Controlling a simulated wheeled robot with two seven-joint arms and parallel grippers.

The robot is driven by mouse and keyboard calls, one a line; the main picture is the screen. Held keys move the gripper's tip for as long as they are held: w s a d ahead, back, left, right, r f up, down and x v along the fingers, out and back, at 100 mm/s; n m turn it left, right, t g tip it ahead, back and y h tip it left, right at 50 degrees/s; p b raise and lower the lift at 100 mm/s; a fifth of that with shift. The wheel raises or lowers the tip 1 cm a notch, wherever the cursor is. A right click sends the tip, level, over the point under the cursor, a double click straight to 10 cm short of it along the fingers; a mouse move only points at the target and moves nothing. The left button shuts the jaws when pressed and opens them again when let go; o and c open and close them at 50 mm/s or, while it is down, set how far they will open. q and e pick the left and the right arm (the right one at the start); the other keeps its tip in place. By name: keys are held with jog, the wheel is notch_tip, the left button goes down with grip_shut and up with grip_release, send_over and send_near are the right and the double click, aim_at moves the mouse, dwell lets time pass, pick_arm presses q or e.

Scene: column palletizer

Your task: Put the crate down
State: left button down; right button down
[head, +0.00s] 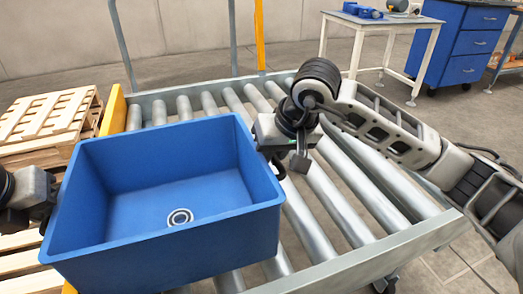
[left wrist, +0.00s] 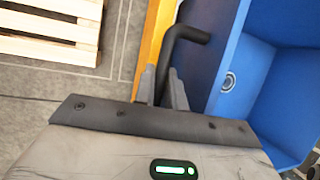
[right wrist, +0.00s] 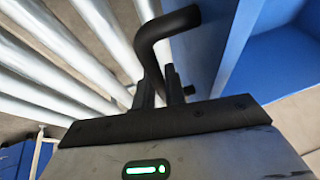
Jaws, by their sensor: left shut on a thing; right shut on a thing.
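The blue crate (head: 180,240) is upright and open-topped, over the left part of the roller conveyor (head: 335,200). A small round ring (head: 180,216) shows on its floor; otherwise it looks empty. My right gripper (head: 277,160) is at the crate's right side, shut on a black bent handle (right wrist: 150,45) seen in the right wrist view. My left gripper (left wrist: 164,92) is shut on the other black handle (left wrist: 187,34) at the crate's left side. The crate's underside is hidden, so I cannot tell whether it touches the rollers.
Wooden pallets (head: 48,116) stand left of the conveyor, beside its yellow side rail (head: 114,112). Bare rollers lie behind and right of the crate. A yellow post (head: 260,35) rises at the back. A white table (head: 385,20) and blue drawer cabinet (head: 465,40) stand far right.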

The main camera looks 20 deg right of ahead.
pick_arm(q)
jog(key=shift+f, duration=0.1)
pick_arm(e)
jog(key=shift+f, duration=0.15)
